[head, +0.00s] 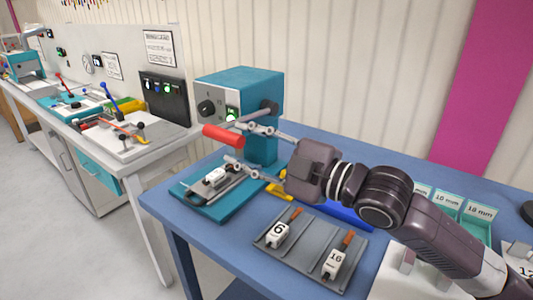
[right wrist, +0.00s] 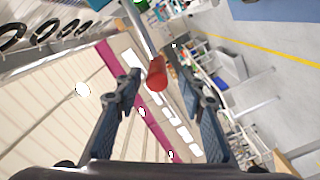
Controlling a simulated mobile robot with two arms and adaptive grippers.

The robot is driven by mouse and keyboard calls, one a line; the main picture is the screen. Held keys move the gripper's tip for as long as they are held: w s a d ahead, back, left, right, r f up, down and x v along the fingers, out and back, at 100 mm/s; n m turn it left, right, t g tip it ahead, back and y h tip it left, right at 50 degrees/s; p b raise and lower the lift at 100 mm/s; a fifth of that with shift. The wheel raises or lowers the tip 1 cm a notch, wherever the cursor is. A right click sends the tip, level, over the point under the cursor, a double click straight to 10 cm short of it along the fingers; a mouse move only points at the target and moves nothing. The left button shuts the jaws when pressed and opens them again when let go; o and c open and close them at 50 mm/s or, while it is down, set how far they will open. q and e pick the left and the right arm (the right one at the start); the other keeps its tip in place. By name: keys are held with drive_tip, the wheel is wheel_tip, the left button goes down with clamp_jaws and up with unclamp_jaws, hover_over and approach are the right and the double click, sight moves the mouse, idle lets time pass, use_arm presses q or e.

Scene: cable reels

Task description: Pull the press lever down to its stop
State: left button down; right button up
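The teal press (head: 240,95) stands on the blue table, with a black knob and a green-lit button on its front. Its lever (head: 250,118) comes from a dark hub on the press's right side and ends in a red grip (head: 222,136), which points out to the front left. My right gripper (head: 238,143) is open, its fingertips close to the red grip. In the right wrist view the red grip (right wrist: 157,74) shows between the two spread fingers, touching neither as far as I can see. My left gripper is not in view.
Under the press head, the teal base (head: 205,205) holds a small white part. A grey tray (head: 310,248) with blocks marked 6 and 16 lies in front. Teal labelled bins (head: 475,220) stand at the right. A white bench (head: 165,140) is at the left.

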drive_tip(key=v, duration=0.6)
drive_tip(key=shift+s, duration=0.15)
